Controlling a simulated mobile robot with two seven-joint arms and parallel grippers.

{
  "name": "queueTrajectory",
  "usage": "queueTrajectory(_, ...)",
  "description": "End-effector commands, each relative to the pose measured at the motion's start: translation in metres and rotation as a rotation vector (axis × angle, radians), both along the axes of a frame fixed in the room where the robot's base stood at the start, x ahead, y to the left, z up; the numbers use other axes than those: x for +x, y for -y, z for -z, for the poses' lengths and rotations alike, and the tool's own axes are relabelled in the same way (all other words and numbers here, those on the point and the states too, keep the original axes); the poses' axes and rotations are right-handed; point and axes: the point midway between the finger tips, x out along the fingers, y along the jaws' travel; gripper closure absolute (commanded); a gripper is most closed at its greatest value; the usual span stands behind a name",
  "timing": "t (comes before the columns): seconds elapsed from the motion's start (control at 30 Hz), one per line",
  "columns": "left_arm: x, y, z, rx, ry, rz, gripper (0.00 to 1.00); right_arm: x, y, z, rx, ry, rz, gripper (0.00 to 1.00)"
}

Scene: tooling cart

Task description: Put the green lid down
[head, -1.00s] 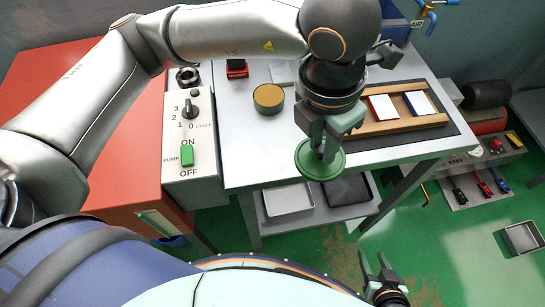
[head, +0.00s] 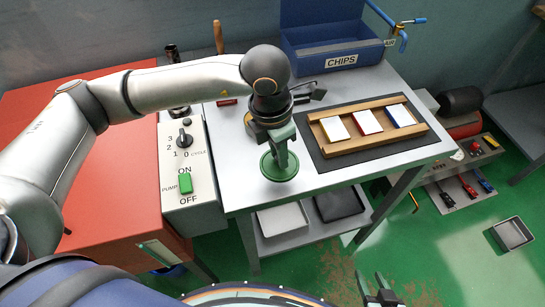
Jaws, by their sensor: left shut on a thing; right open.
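The round green lid (head: 279,168) hangs from my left gripper (head: 280,152), which is shut on it. The lid shows over the front part of the grey cart top (head: 330,182). I cannot tell whether its underside touches the surface. A round, yellowish-topped tin (head: 249,121) stands on the cart just behind my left gripper, mostly hidden by it. My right gripper (head: 378,285) is open and empty, low at the bottom edge, in front of the cart.
A wooden tray (head: 372,143) with yellow-, red- and blue-edged cards lies on a dark mat (head: 320,161) at right. A blue CHIPS bin (head: 305,62) stands at the back. A switch panel (head: 184,205) borders the cart at left. The cart top's front strip is clear.

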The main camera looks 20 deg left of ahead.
Motion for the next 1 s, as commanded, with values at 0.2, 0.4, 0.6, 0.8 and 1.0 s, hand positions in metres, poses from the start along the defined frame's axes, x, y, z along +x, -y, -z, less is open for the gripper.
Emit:
queueTrajectory(0.2,0.010,-0.012,0.018,0.000,0.001,-0.001,1.00,0.000,0.000,-0.003,0.000,0.001,0.000,0.50)
queueTrajectory(0.4,0.014,-0.019,0.040,0.001,-0.003,0.000,1.00,0.000,0.000,-0.010,0.000,0.000,0.000,0.50)
queueTrajectory(0.6,0.015,-0.018,0.059,0.000,0.000,0.001,1.00,0.000,0.000,-0.013,0.000,0.001,0.000,0.50)
queueTrajectory(0.8,0.015,-0.018,0.059,-0.001,0.001,0.001,1.00,0.001,0.000,-0.012,0.000,0.001,0.000,0.50)
queueTrajectory(1.0,0.015,-0.018,0.061,-0.001,0.001,0.000,0.70,0.000,0.000,-0.009,0.000,0.001,0.000,0.50)
